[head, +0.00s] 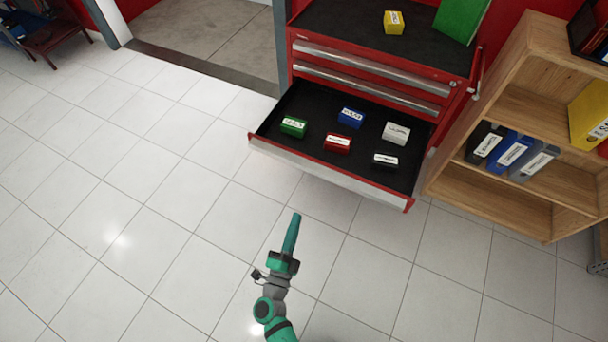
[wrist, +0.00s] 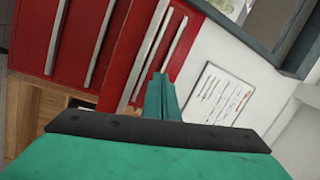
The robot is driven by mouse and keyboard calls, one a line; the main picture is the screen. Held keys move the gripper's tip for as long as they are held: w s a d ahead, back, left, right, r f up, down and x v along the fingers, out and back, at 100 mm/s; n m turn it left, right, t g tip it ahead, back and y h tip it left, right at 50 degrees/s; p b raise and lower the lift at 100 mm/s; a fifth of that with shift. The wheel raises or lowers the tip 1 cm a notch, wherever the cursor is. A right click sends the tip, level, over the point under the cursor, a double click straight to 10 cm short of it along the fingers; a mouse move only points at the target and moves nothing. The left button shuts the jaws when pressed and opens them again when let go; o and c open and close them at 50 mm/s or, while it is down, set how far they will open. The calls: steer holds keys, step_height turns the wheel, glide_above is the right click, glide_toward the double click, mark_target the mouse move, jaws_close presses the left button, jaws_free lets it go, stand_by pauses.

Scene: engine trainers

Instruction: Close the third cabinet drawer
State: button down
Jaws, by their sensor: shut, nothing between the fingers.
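The red tool cabinet (head: 462,87) stands at the top middle of the head view. Its third drawer (head: 320,178) is pulled out and has a silver front edge. Small labelled boxes lie on the drawer's black liner: green, blue, red, white and black. The two drawers above it (head: 372,72) look shut. My gripper (head: 295,220) is shut and empty, in front of the open drawer and apart from it in the picture. In the wrist view my gripper (wrist: 162,85) shows before the red drawer fronts (wrist: 98,45), which appear tilted. The open drawer is hard to tell there.
A wooden shelf (head: 535,65) with several binders stands right of the cabinet, close to the open drawer. A yellow box (head: 393,22) and a green binder (head: 461,18) are on the cabinet top. The tiled floor (head: 130,200) to the left is clear.

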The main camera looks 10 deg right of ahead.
steer(key=w+a+f+m+g+h, duration=0.25)
steer(key=w+f+m, duration=0.3)
steer(key=w, duration=0.35)
steer(key=f+x, duration=0.1)
steer(key=x, duration=1.2)
steer(key=shift+d+r+g, duration=0.25)
steer(key=shift+d+g, duration=0.1)
steer(key=shift+d, duration=0.05)
